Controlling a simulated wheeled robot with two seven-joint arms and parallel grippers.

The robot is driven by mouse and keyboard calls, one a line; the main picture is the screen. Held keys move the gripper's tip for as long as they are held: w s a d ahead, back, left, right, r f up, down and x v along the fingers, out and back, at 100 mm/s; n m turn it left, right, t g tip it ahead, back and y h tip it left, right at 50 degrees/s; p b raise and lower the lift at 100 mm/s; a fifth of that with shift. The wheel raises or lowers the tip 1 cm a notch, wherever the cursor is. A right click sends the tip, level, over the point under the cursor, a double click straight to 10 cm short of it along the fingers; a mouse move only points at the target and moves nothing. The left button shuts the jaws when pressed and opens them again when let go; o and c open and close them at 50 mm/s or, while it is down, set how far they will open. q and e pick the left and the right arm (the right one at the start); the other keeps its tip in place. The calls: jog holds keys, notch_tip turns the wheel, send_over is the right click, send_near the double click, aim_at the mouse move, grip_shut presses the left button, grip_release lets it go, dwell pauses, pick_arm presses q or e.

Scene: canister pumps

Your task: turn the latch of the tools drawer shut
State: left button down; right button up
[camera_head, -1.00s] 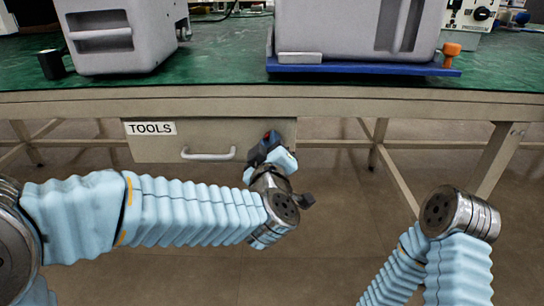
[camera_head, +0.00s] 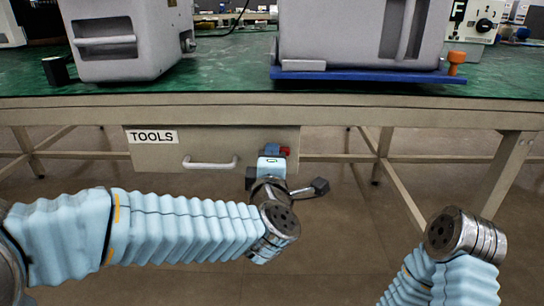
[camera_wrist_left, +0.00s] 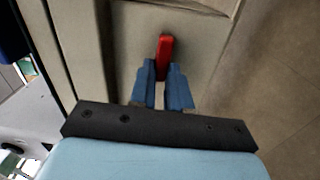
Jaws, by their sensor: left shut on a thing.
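The tools drawer (camera_head: 160,155) is under the bench top, with a "TOOLS" label (camera_head: 152,136) and a white bar handle (camera_head: 210,163); its front looks flush with the frame. The red latch (camera_head: 285,151) is at the right end of the drawer front. My left gripper (camera_head: 272,152) is at the latch. In the left wrist view the blue fingers (camera_wrist_left: 163,82) are shut on the lower part of the red latch (camera_wrist_left: 166,50), whose upper end sticks out beyond them. My right arm (camera_head: 462,235) shows at lower right, but its gripper is out of view.
The bench (camera_head: 400,110) has a green top. On it stand a grey canister unit (camera_head: 125,40) at left and another grey unit (camera_head: 350,35) on a blue tray (camera_head: 360,75) with an orange knob (camera_head: 457,58).

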pick_arm(q)
jog(key=shift+f+n, duration=0.1)
jog(key=shift+n, duration=0.3)
jog(key=c, duration=1.1)
grip_release()
jog(key=shift+s, duration=0.1)
jog(key=s+p, duration=0.1)
jog(key=s, duration=1.2)
jog(key=shift+s, duration=0.3)
jog(key=shift+f, duration=0.1)
